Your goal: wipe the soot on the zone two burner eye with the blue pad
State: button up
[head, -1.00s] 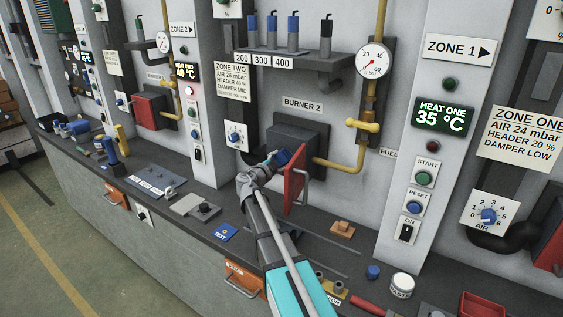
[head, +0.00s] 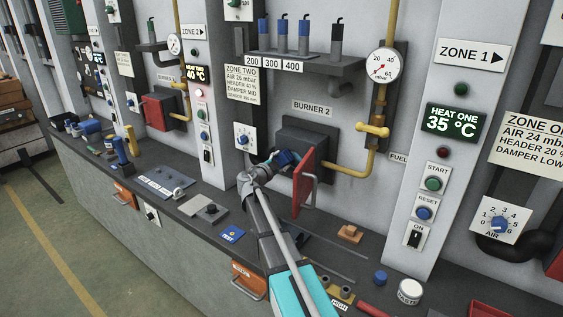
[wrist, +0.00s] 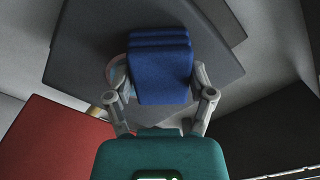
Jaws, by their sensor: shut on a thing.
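My gripper (head: 270,166) is shut on the blue pad (head: 287,158) in front of the dark burner box (head: 312,135) under the BURNER 2 label. The red burner door (head: 305,183) stands open beside the pad. In the wrist view the blue pad (wrist: 160,68) sits between my two grey fingers, up against or very near the grey box face (wrist: 90,45). A pale curved rim (wrist: 115,72) shows at the pad's left edge. The pad hides most of the burner eye, and I cannot make out the soot. I cannot tell whether the pad touches the eye.
The red door (wrist: 60,140) is close on the left in the wrist view. A yellow gas pipe (head: 350,172) with a valve runs right of the burner. The ledge (head: 330,262) below holds an orange block (head: 350,234), a blue TEST card (head: 231,233) and several small items.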

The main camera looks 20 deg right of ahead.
aim_at(288, 163)
jog(key=shift+s+d, duration=0.1)
jog(key=shift+d, duration=0.05)
jog(key=shift+s+d, duration=0.45)
jog(key=shift+s, duration=0.3)
jog(key=shift+s+d, duration=0.45)
jog(key=shift+s, duration=0.25)
jog(key=shift+s, duration=0.1)
jog(key=shift+s+d, duration=0.55)
jog(key=shift+s, duration=0.15)
jog(key=shift+s+d, duration=0.5)
jog(key=shift+s, duration=0.2)
jog(key=shift+a, duration=0.1)
jog(key=shift+w+a+r, duration=0.1)
jog(key=shift+w+a, duration=0.35)
jog(key=shift+w, duration=0.35)
jog(key=shift+w+a, duration=0.45)
jog(key=shift+w, duration=0.3)
jog(key=shift+w+a, duration=0.1)
jog(key=shift+w, duration=0.05)
